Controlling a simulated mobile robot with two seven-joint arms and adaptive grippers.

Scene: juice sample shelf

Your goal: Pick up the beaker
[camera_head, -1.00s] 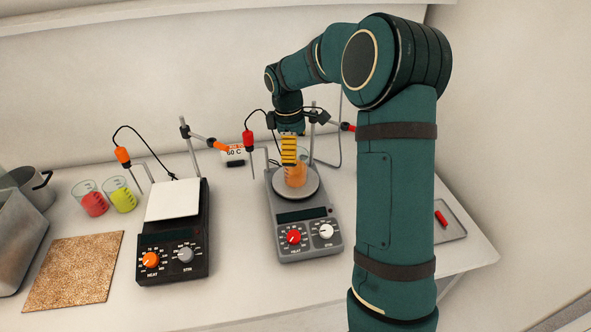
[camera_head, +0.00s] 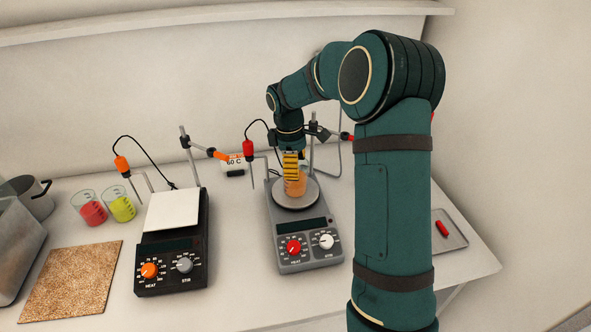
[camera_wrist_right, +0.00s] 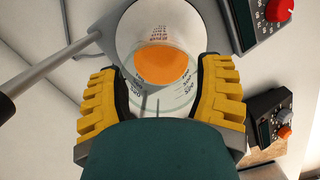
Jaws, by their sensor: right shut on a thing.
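The beaker with orange liquid (camera_head: 299,187) stands at the round plate of the grey hot plate (camera_head: 305,242). In the right wrist view the yellow fingers of the gripper (camera_wrist_right: 162,105) lie on both sides of the clear beaker (camera_wrist_right: 160,85), with the orange liquid inside. I cannot tell whether the beaker's base still touches the plate. My left gripper is not in view.
A black hot plate (camera_head: 172,262) with a white top stands to the left. Beakers with red (camera_head: 94,213) and yellow-green liquid (camera_head: 122,209) stand further left, near a cork mat (camera_head: 72,280). A red probe (camera_head: 248,148) hangs close to my gripper. A small tray (camera_head: 455,240) lies at right.

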